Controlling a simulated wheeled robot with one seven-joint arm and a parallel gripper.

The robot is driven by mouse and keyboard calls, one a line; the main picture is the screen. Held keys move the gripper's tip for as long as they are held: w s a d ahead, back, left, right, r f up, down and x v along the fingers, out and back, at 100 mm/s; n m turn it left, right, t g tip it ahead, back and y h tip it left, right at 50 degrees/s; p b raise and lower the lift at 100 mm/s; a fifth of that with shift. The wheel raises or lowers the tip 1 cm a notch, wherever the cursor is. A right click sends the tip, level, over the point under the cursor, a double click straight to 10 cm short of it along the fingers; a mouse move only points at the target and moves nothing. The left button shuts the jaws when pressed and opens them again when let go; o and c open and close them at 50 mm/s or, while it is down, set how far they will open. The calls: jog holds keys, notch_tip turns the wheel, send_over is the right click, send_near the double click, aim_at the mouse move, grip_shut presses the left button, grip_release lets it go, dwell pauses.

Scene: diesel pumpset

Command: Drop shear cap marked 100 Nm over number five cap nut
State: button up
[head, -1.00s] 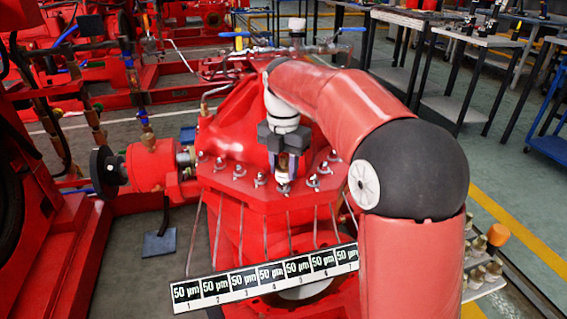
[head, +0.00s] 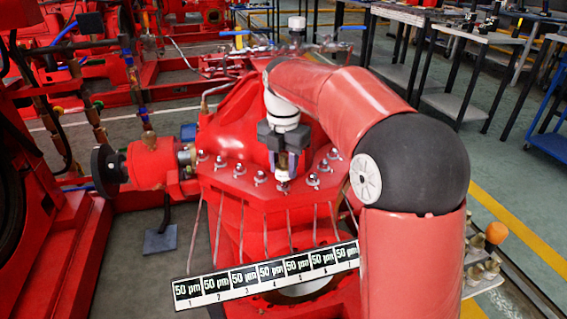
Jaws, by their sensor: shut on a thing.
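My gripper (head: 284,152) points down over the red flanged housing (head: 235,185) in the middle of the head view. Its dark jaws are shut on a small pale cap (head: 283,173); any marking on it is too small to read. The cap is upright, directly above or on a nut (head: 283,187) at the front of the flange; I cannot tell whether they touch. Other bright cap nuts (head: 260,178) stand along the flange edge on both sides.
A tray (head: 484,288) at the lower right holds several small caps and an orange-topped piece (head: 496,233). My arm hides part of the flange's right side. A red cylinder with a black disc (head: 107,170) stands at left. Grey tables (head: 470,38) stand behind.

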jog(key=shift+f, duration=0.15)
dwell(0.5)
jog(key=shift+f, duration=0.1)
jog(key=o, duration=1.1)
jog(key=shift+c, duration=0.2)
notch_tip(320, 180, up, 8)
jog(key=shift+f+p, duration=0.1)
jog(key=shift+p, duration=0.4)
